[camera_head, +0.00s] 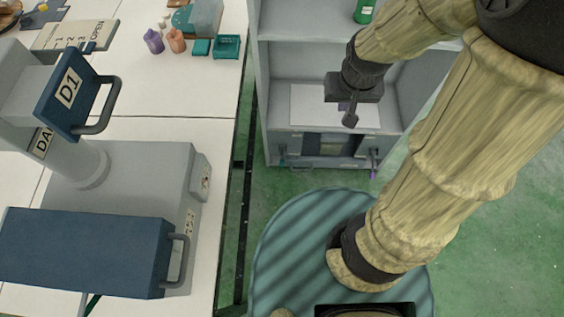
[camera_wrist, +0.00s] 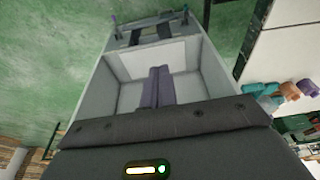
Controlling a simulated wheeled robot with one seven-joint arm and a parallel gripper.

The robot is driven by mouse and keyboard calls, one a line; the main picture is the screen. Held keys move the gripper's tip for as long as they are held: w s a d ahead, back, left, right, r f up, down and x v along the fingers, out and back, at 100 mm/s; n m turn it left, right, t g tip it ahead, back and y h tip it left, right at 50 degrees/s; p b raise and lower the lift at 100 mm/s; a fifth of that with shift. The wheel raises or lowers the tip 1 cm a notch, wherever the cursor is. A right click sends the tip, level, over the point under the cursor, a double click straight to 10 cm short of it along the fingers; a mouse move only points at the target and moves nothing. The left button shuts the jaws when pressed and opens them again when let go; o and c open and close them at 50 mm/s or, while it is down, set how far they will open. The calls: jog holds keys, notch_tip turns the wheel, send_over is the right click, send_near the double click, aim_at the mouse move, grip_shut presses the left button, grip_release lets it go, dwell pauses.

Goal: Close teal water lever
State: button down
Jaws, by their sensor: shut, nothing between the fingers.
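A small teal lever (camera_head: 283,160) is at the left front edge of the grey cabinet (camera_head: 325,148), below its open shelf. It also shows small at the top of the wrist view (camera_wrist: 186,9). Its exact angle is too small to tell. A purple lever (camera_head: 375,162) is at the right front edge of the same cabinet. My gripper (camera_head: 350,119) points down in front of the open shelf, to the right of the teal lever and apart from it. In the wrist view its two fingers (camera_wrist: 158,87) are together, with nothing between them.
A white panel (camera_head: 305,104) lies in the cabinet's shelf, with side walls around it. A green can (camera_head: 365,10) stands on the upper shelf. A white table (camera_head: 190,90) with a grey-blue machine and small cups is at the left. Green floor is clear at the right.

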jog(key=w+a+f+b, duration=0.4)
jog(key=f+b, duration=0.7)
jog(key=f, duration=0.4)
jog(key=w+a+f+b, duration=0.5)
jog(key=f+b, duration=0.7)
jog(key=f, duration=0.4)
jog(key=w+a+f+b, duration=0.5)
jog(key=f+b, duration=0.7)
jog(key=f, duration=0.4)
jog(key=shift+w+f, duration=0.2)
jog(key=shift+w, duration=0.05)
jog(key=shift+a+f, duration=0.1)
jog(key=b, duration=0.5)
send_over(282, 160)
jog(key=w, duration=0.1)
jog(key=x, duration=0.3)
jog(key=s+x, duration=0.1)
jog(key=x, duration=0.2)
jog(key=s+x, duration=0.1)
jog(key=x, duration=0.2)
jog(key=shift+f, duration=0.65)
jog(key=shift+s+f+b, duration=0.3)
jog(key=shift+f+b, duration=0.2)
jog(key=shift+s+f+b, duration=0.25)
jog(key=shift+f+b, duration=0.25)
jog(key=shift+s+f+b, duration=0.35)
jog(key=shift+s+f, duration=0.05)
jog(key=shift+f, duration=0.05)
jog(key=shift+f+t, duration=0.1)
jog(key=shift+t, duration=0.2)
